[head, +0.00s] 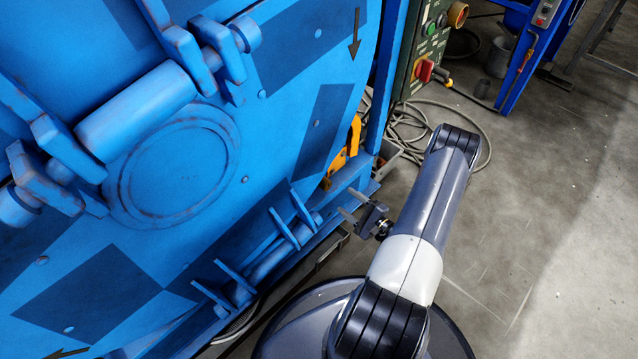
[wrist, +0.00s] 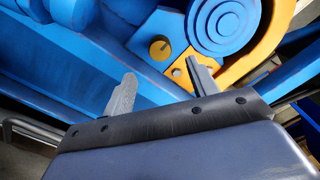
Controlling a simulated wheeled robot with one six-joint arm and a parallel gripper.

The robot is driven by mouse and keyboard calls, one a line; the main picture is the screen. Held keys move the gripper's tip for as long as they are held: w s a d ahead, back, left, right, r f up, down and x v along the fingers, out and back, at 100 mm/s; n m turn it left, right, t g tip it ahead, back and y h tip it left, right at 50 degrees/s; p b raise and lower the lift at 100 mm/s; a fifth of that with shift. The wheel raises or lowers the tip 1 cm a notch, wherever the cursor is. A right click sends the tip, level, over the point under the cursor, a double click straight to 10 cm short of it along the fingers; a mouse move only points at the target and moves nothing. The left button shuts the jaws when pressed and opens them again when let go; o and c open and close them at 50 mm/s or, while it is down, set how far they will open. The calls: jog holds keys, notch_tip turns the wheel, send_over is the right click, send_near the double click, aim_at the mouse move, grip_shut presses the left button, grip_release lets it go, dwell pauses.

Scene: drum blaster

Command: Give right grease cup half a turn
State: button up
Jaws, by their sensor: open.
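A small round brass-coloured piece (wrist: 160,48) sits on a blue block in the wrist view and looks like the right grease cup, though I cannot be sure. It shows beyond and between my fingertips, and nothing touches it. I cannot make it out in the head view. My gripper (head: 350,203) is open and empty in front of the drum's lower right frame. In the wrist view its two fingers (wrist: 160,73) are spread apart, pointing towards the blue block and the orange bracket.
An orange bracket (wrist: 236,76) curves around a blue ringed disc (wrist: 223,26) right of the brass-coloured piece. The blue drum (head: 250,190) fills the left of the head view. A control box (head: 430,45) stands behind, with cables (head: 410,125) on the floor. Open floor lies right.

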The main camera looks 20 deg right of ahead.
aim_at(328, 187)
jog(key=b+x, duration=0.2)
jog(key=x, duration=0.8)
jog(key=shift+w+a+b, duration=0.15)
jog(key=shift+w+b, duration=0.1)
jog(key=shift+b, duration=0.05)
jog(key=c, duration=1)
jog(key=shift+f, duration=0.1)
